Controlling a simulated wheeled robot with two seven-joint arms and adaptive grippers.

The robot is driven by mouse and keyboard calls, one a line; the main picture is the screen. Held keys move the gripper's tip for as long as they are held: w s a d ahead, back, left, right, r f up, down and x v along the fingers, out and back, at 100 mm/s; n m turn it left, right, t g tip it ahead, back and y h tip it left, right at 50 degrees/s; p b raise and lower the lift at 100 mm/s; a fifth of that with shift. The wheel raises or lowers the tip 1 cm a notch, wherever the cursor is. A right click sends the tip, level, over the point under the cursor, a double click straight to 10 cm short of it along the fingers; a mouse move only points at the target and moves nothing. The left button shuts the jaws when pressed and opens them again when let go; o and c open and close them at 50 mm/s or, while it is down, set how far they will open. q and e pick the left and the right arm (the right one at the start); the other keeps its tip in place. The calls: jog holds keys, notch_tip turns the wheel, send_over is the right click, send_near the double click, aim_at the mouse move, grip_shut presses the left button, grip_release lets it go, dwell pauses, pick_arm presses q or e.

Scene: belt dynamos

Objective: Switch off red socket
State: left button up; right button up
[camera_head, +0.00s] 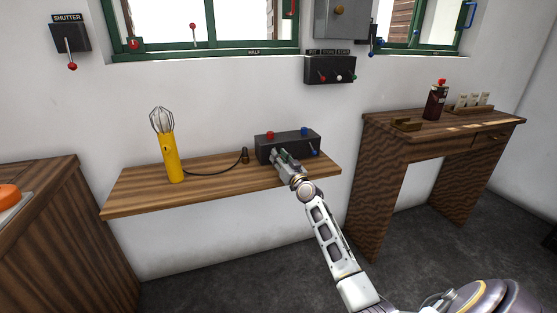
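A dark socket box (300,142) stands on the wooden wall shelf. On its top are a red socket (270,135) at the left and a blue socket (304,131) at the right. A small blue-tipped lever (315,152) shows at the right of its front. My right gripper (281,156) is at the left part of the box's front, touching or very close to it. It hides that part of the front, and no red lever shows there. Its fingers are too small and dark to tell whether they are open or shut. My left gripper is not in view.
A yellow caged lamp (173,158) stands on the shelf (218,184), its cable running to a dark plug (245,156) left of the box. A panel with small levers (330,70) hangs above. A desk (378,132) with a bottle (436,102) stands at the right.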

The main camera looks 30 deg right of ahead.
jog(key=shift+o, duration=0.7)
jog(key=shift+f, duration=0.1)
jog(key=shift+a+f, duration=0.1)
jog(key=shift+s, duration=0.2)
jog(key=shift+s+f, duration=0.15)
jog(key=shift+s, duration=0.3)
jog(key=s+f, duration=0.1)
jog(key=s, duration=0.9)
jog(key=shift+s+a+f, duration=0.25)
jog(key=shift+a+f, duration=0.05)
jog(key=shift+a, duration=0.1)
